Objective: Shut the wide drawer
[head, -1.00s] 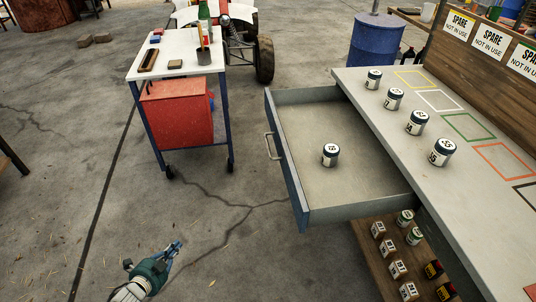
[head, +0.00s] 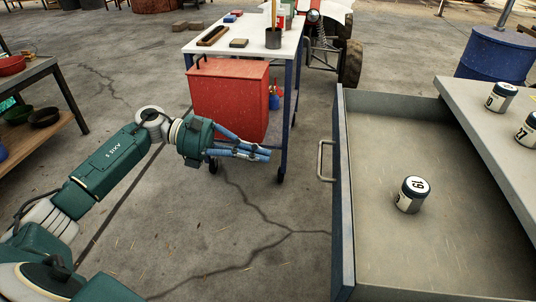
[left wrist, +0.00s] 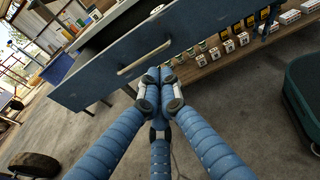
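The wide drawer (head: 345,190) stands pulled out from the grey workbench (head: 492,115) at the right of the head view. A jar marked 19 (head: 411,194) stands upright inside it. The drawer's bar handle (head: 324,161) is on its blue front, which also shows in the left wrist view (left wrist: 110,58) with the handle (left wrist: 145,58). My left gripper (head: 268,154) is left of the handle, apart from it, pointing towards it. Its blue fingers (left wrist: 155,78) are together at the tips with nothing seen between them. My right gripper is not in view.
A white-topped cart (head: 258,40) with a red box (head: 229,98) stands behind my left gripper. More jars (head: 501,97) stand on the bench top. A blue barrel (head: 497,55) is at the back right. A shelf table (head: 35,105) is at the left.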

